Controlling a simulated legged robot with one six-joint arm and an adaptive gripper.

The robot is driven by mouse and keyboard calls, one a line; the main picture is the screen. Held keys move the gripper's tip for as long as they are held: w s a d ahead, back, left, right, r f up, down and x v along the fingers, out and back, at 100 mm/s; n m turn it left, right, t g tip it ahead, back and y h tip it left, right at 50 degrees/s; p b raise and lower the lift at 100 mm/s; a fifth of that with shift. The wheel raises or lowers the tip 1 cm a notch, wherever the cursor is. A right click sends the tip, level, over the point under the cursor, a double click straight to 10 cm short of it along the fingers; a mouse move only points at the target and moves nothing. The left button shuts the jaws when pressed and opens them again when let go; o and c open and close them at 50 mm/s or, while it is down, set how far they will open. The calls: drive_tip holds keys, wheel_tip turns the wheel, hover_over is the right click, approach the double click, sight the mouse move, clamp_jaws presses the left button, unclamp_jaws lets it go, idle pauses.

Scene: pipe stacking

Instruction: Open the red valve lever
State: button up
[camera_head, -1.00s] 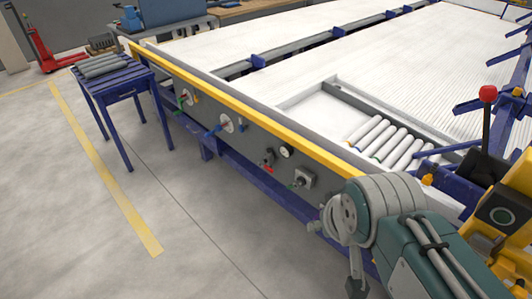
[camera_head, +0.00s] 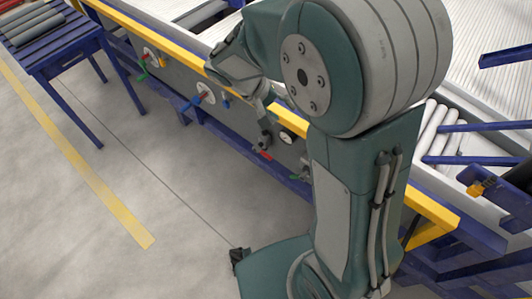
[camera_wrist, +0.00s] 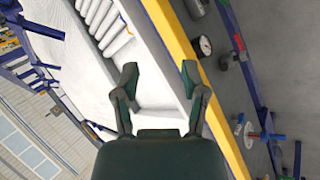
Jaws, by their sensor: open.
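The red valve lever (camera_head: 265,155) sits low on the grey side panel of the long conveyor table, next to the round gauge (camera_head: 288,137). In the head view my gripper (camera_head: 262,143) is right by it and hides part of its fitting; I cannot tell whether they touch. In the wrist view my gripper (camera_wrist: 158,72) is open, with nothing between its fingers. There the red lever (camera_wrist: 239,42) shows right of the fingers, past the gauge (camera_wrist: 205,45), on the panel.
A yellow rail (camera_wrist: 173,35) runs along the panel's top edge. Valve discs with coloured handles (camera_head: 204,96) stick out further left. A blue bench with grey pipes (camera_head: 35,30) stands at upper left. The floor (camera_head: 130,170) before the panel is clear.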

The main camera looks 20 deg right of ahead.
drive_tip(key=w+a+f+n+h, duration=0.15)
drive_tip(key=w+f+h, duration=0.3)
drive_tip(key=f, duration=0.45)
drive_tip(key=n+t+h, duration=0.3)
drive_tip(key=n+t, duration=0.3)
drive_tip(key=t, duration=0.5)
approach(266, 157)
drive_tip(key=x, duration=1)
drive_tip(key=shift+w+d+f, duration=0.2)
drive_tip(key=shift+w+d, duration=0.05)
clamp_jaws()
